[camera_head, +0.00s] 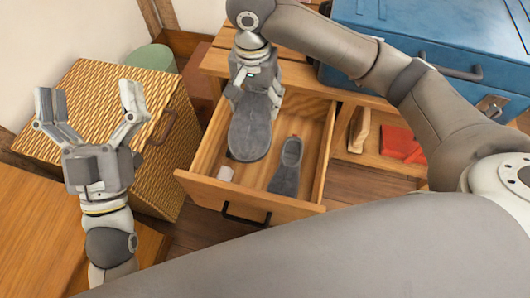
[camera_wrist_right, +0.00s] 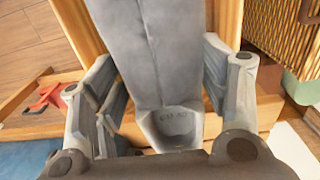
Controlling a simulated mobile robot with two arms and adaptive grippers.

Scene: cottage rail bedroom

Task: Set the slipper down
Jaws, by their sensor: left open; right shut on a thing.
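A grey slipper (camera_head: 250,135) is held by my right gripper (camera_head: 255,88) over the open wooden drawer (camera_head: 325,155), toe toward the drawer front. In the right wrist view the slipper (camera_wrist_right: 165,45) runs up between the two fingers, with its opening near the palm. I cannot tell whether it touches the drawer floor. A second grey slipper (camera_head: 286,168) lies in the drawer, to the right of the held one. My left gripper (camera_head: 88,100) is open and empty, upright at the left, away from the drawer.
A small white item (camera_head: 225,173) lies in the drawer's front left. A woven hamper (camera_head: 130,110) stands left of the drawer. A blue suitcase (camera_head: 430,45) lies on top at the right. A red item (camera_head: 400,143) and a wooden object (camera_head: 359,130) sit on the shelf right of the drawer.

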